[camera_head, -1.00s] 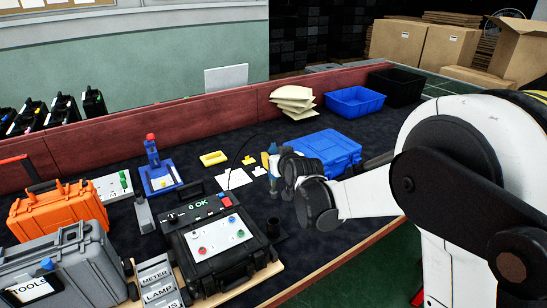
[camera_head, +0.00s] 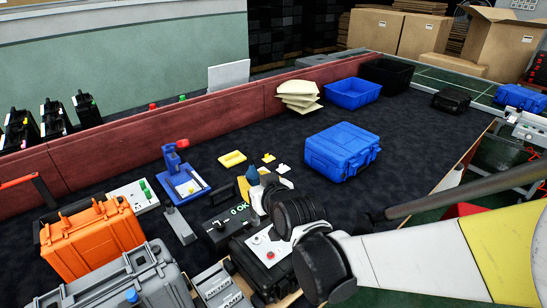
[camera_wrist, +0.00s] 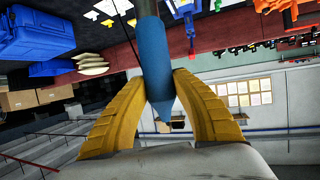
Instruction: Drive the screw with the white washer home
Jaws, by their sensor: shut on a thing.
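My gripper (camera_wrist: 173,88) has its two yellow fingers closed around a blue tapered tool (camera_wrist: 158,60), which looks like a screwdriver. In the head view the blue tool (camera_head: 252,175) shows above my wrist, beside the black tester case (camera_head: 243,247). I cannot make out the screw with the white washer in either view.
A blue case (camera_head: 342,151) lies right of my gripper, with dark mat free around it. An orange toolbox (camera_head: 95,238) and grey case (camera_head: 135,280) are at left.

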